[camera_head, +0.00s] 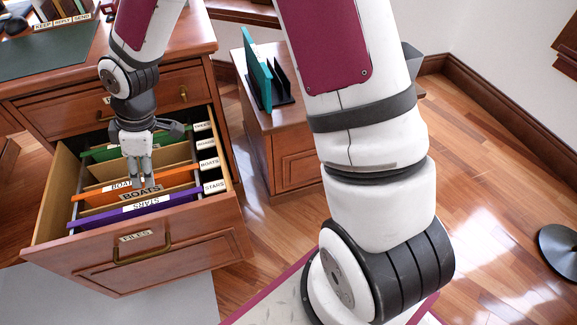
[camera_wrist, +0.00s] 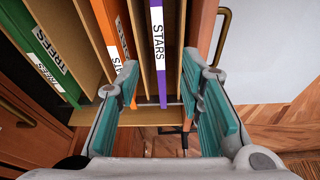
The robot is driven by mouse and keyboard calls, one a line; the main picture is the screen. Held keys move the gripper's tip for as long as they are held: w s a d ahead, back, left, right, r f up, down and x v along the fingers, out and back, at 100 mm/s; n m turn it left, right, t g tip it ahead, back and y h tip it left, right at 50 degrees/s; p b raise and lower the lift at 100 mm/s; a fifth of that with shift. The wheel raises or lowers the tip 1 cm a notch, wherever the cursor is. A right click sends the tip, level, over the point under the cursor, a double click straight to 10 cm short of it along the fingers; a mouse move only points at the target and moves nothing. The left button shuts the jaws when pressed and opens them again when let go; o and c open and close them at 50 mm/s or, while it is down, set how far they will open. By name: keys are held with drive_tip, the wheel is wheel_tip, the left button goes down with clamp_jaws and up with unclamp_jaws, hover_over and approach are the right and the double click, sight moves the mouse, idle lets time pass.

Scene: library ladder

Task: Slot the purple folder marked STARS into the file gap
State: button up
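The purple folder (camera_head: 172,205) marked STARS stands in the front section of the open file drawer (camera_head: 190,248), beside the STARS label on the drawer's right side. In the wrist view the purple folder (camera_wrist: 157,60) runs upright between my fingers, with its white label facing up. My gripper (camera_head: 141,184) points down over the front of the drawer, by the orange folder's labels. Its teal-padded fingers (camera_wrist: 160,75) are spread, with visible room on each side of the purple folder. I cannot tell how deep the folder sits.
An orange BOATS folder (camera_head: 172,179) stands behind the purple one, and a green TREES folder (camera_head: 101,152) farther back. Tan dividers separate them. A side cabinet (camera_head: 290,160) holds a black rack (camera_head: 281,86) with a teal folder (camera_head: 257,72). The floor at right is mostly clear.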

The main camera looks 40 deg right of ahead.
drive_tip(key=s+d+r+m+h, duration=0.5)
drive_tip(key=s+d+r+m, duration=0.2)
drive_tip(key=s+d+r, duration=0.8)
drive_tip(key=s+d+r+m+y, duration=0.1)
drive_tip(key=s+r+m, duration=0.1)
drive_tip(key=s, duration=0.8)
drive_tip(key=s+d+r+m+g, duration=0.1)
drive_tip(key=s+m, duration=0.3)
drive_tip(key=s, duration=0.6)
drive_tip(key=shift+r+m+y, duration=0.3)
drive_tip(key=shift+r+y, duration=0.1)
drive_tip(key=shift+r, duration=0.4)
drive_tip(key=shift+w+d, duration=0.1)
wheel_tip(320, 180, up, 31)
drive_tip(key=t+p, duration=0.3)
drive_tip(key=p, duration=2.6)
drive_tip(key=shift+d+t, duration=0.25)
drive_tip(key=shift+t, duration=0.15)
